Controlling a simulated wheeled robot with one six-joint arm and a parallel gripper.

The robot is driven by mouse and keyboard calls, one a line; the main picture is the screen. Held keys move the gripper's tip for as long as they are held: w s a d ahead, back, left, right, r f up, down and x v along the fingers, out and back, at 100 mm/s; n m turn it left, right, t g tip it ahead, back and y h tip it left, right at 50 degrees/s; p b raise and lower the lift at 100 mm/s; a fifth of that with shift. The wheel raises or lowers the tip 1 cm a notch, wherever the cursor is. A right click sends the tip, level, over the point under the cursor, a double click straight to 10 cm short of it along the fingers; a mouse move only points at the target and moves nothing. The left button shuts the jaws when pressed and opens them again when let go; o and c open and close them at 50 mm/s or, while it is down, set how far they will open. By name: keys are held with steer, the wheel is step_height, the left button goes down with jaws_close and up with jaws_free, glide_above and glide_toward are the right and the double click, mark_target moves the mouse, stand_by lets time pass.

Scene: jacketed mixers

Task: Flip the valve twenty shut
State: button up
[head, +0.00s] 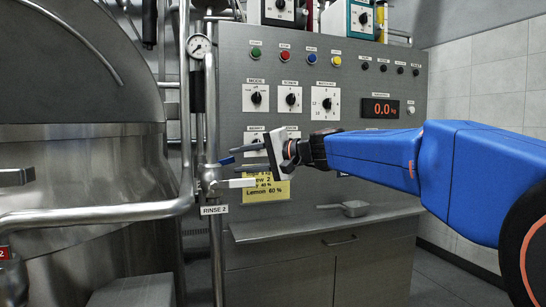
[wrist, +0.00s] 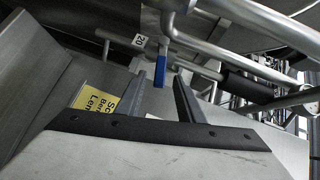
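Valve twenty's blue lever (wrist: 160,69) shows in the wrist view, hanging from a pipe next to a white tag (wrist: 139,41) reading 20. My gripper (head: 237,167) is open and empty, pointing left toward the lever. In the wrist view its two dark fingers stand apart, with the lever's end in the gap near their tips. I cannot tell whether the lever's end is fully between them. The valve body is partly hidden.
A steel tank (head: 70,150) stands at the left, with a bent pipe (head: 110,211) in front. The control panel (head: 232,95) is behind my gripper. A scoop (head: 352,208) lies on the counter.

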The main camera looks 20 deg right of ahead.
steer(key=v, duration=1.1)
steer(key=shift+w, duration=0.1)
